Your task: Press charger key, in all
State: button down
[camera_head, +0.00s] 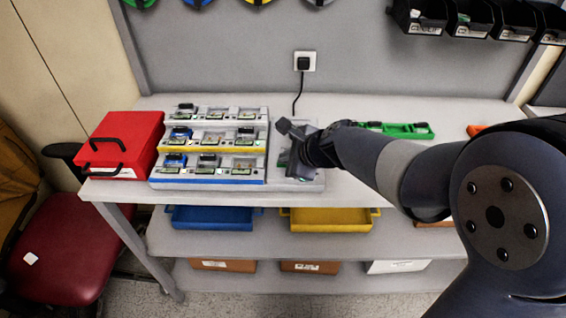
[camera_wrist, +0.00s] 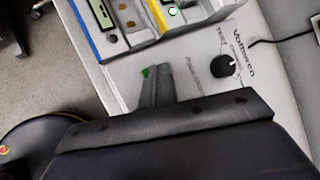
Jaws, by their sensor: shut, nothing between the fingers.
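The charger (camera_head: 211,183) is a stepped unit with white, yellow and blue-edged rows of bays on the bench. Its grey control panel (camera_head: 312,186) is at the right end. In the wrist view the panel (camera_wrist: 195,92) carries a black rotary knob (camera_wrist: 224,66) and printed lettering, including "Voltwren" and "TEST". My gripper (camera_head: 298,172) is over the panel, and its fingers (camera_wrist: 156,74) are shut and empty. A small green spot (camera_wrist: 146,72) shows right at the fingertips, mostly hidden. I cannot tell whether the fingers touch it.
A red case (camera_head: 122,140) stands left of the charger. A black cable runs from the panel up to a wall socket (camera_head: 305,61). A green tray (camera_head: 405,131) lies behind my arm to the right. The bench front edge is close below the panel.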

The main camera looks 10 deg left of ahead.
jog(key=shift+r, duration=0.1)
jog(key=shift+r+p, duration=0.7)
jog(key=shift+p, duration=0.1)
jog(key=shift+r, duration=0.1)
notch_tip(320, 180, up, 5)
jog(key=p, duration=0.5)
dwell(0.6)
